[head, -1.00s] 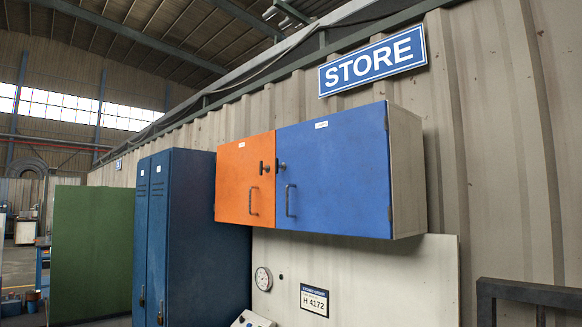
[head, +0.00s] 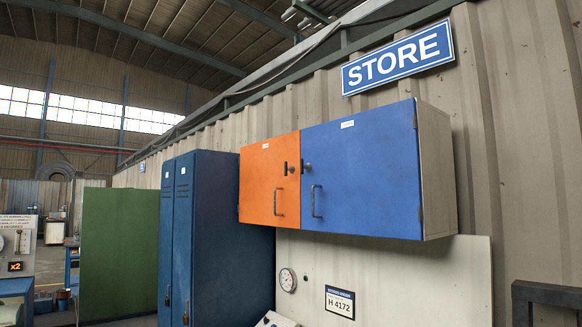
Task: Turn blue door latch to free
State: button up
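The blue door (head: 362,168) is the wider right-hand door of a wall cabinet, and it is shut. Its latch (head: 307,167) is a small dark knob near the door's upper left edge; its exact turn is too small to tell. A bar handle (head: 314,201) sits below the latch. The orange door (head: 268,180) beside it on the left is also shut, with its own dark latch (head: 286,169) and handle (head: 278,202). My gripper is not in view.
Tall dark blue lockers (head: 205,235) stand left of the cabinet. Below it is a pale panel (head: 400,275) with a gauge (head: 287,280) and an H 4172 plate (head: 340,302). A dark frame (head: 545,295) stands at lower right. A green screen (head: 118,250) is farther left.

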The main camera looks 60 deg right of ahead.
aim_at(302, 166)
jog(key=i, duration=0.95)
jog(key=z, duration=0.05)
